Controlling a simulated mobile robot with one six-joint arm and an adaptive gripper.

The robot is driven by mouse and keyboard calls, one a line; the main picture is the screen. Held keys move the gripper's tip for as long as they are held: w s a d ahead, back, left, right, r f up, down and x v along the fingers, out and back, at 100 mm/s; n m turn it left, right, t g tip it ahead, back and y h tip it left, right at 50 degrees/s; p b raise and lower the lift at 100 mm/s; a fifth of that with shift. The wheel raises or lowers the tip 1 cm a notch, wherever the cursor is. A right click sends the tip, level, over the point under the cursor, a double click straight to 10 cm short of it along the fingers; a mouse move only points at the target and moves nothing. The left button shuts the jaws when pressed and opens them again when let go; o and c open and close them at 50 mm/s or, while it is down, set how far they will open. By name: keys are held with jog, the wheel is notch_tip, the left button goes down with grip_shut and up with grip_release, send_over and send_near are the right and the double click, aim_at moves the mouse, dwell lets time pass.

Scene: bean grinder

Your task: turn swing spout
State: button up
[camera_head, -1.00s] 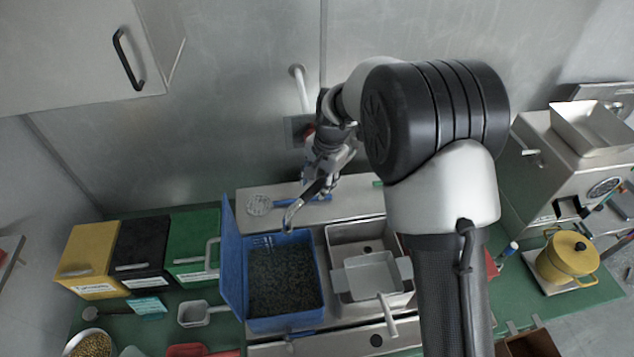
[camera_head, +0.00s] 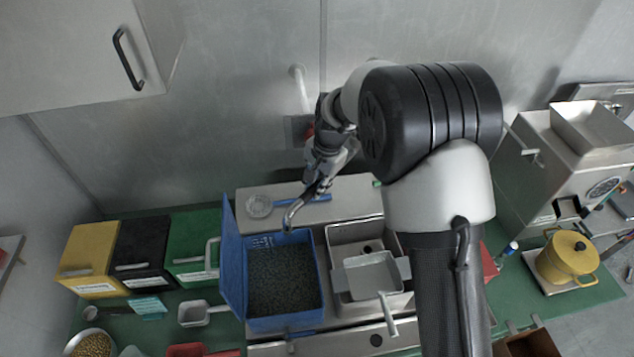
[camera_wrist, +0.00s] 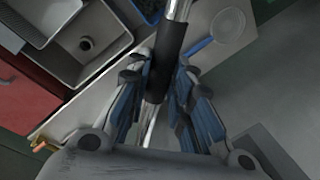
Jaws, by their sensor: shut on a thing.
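The swing spout (camera_head: 297,210) is a bent metal tube whose curved end hangs over the back edge of the blue bin (camera_head: 284,322) in the head view. In the wrist view, a black sleeve (camera_wrist: 169,55) on the spout runs between the fingers. My gripper (camera_wrist: 160,85) is shut on the spout at this sleeve. In the head view my gripper (camera_head: 322,178) is seen from above, and my wrist partly hides the spout's base.
Right of the bin is a steel sink (camera_head: 345,233) with a square pan (camera_head: 373,273) in it. A blue-handled strainer (camera_head: 259,206) lies on the ledge behind the bin. A steel machine (camera_head: 560,165) and yellow pot (camera_head: 566,262) stand at the right.

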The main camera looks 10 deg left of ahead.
grip_shut()
jog(key=s+d+n+g+b, duration=0.1)
jog(key=d+n+b, duration=0.2)
jog(key=d+n, duration=0.6)
jog(key=shift+s+d+n+g, duration=0.15)
jog(key=shift+d+n+g, duration=0.2)
jog(key=shift+d, duration=2.6)
jog(key=o, duration=0.9)
grip_release()
jog(key=shift+o, duration=0.2)
